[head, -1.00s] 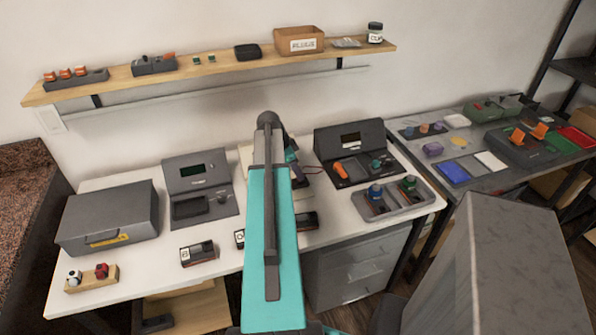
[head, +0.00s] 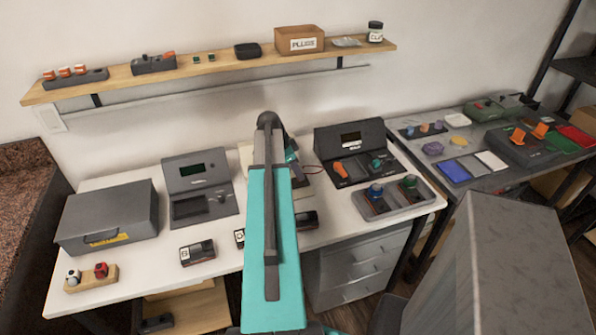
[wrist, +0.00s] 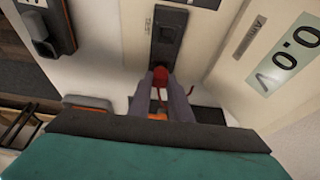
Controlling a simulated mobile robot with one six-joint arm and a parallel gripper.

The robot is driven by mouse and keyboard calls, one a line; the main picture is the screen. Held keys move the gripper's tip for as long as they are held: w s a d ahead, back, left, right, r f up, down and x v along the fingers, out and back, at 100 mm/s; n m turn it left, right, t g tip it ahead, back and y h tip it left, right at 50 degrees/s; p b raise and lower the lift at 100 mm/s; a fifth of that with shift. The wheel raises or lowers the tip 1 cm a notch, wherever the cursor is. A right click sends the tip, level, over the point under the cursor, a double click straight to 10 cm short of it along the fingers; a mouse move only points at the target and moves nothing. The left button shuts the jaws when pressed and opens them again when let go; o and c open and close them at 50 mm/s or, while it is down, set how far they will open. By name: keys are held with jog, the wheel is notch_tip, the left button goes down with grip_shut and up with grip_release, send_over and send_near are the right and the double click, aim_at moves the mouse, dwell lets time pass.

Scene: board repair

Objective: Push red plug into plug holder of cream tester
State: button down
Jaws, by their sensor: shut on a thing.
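My gripper (wrist: 161,82) is shut on the red plug (wrist: 159,73) in the wrist view. A red lead trails from the plug between the fingers. The cream tester (wrist: 212,38) fills the top of the wrist view, with a display reading about 0.0 V. Its dark plug holder (wrist: 169,32) is a narrow block with an opening, straight above the plug in the picture. The plug is at the holder's near end; I cannot tell whether it is inside or only touching. In the head view my arm hides most of the cream tester (head: 246,158).
A dark grey tester (head: 199,187) stands to the left on the white table, and another (head: 349,152) to the right. A tray of knobs (head: 390,200) is at the right. A small black box (head: 197,252) lies near the front edge.

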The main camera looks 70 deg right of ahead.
jog(key=shift+f, duration=0.4)
dwell(0.6)
jog(key=c, duration=1.5)
grip_release()
jog(key=shift+c, duration=0.2)
jog(key=shift+o, duration=0.4)
jog(key=shift+o, duration=1)
jog(key=shift+r+p, duration=0.45)
jog(key=shift+r, duration=1.2)
jog(key=shift+r+p, duration=1.3)
jog(key=shift+r, duration=1.6)
